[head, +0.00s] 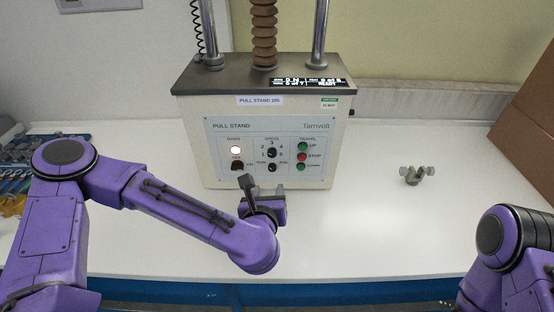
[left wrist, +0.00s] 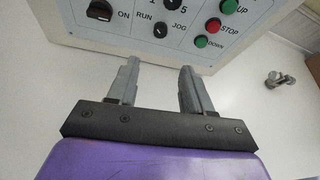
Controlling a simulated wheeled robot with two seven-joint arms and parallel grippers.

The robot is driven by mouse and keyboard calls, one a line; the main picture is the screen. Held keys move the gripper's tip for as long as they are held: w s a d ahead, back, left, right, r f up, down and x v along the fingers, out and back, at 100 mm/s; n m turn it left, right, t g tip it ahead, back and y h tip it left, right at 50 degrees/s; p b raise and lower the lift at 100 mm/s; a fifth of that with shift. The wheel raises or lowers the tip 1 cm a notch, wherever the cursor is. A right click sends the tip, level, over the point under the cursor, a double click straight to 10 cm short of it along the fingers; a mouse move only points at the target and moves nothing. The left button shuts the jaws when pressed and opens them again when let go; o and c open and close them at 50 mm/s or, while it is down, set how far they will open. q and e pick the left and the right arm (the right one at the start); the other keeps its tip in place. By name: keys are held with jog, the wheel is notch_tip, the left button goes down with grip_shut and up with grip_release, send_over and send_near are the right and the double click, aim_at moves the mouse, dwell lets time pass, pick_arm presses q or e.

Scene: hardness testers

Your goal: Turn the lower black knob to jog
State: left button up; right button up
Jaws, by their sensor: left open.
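The lower black knob (head: 272,167) sits on the pull stand's front panel between the RUN and JOG labels, below the SPEED knob (head: 272,152). In the left wrist view the lower knob (left wrist: 160,30) is just ahead of the fingers; which label it points to is too small to tell surely. My left gripper (head: 266,190) is in front of the panel's lower edge, below the knob. In the left wrist view its two fingers (left wrist: 160,66) are spread apart and empty, not touching the knob. My right gripper is out of view.
The MAINS switch (head: 237,166) is left of the knob, with a lit lamp (head: 235,150) above. Green, red and green buttons (head: 302,156) are to the right. A small grey metal fitting (head: 416,176) lies on the white bench (head: 380,230). A brown box stands far right.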

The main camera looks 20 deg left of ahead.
aim_at(272, 169)
pick_arm(q)
jog(key=shift+n, duration=0.5)
jog(key=p+x, duration=0.1)
jog(key=x, duration=0.2)
jog(key=p+x, duration=0.1)
jog(key=x, duration=0.2)
jog(key=r+x, duration=0.1)
jog(key=x, duration=0.3)
jog(key=shift+w+a+p, duration=0.25)
jog(key=shift+a+p, duration=0.05)
jog(key=shift+p, duration=0.1)
grip_shut()
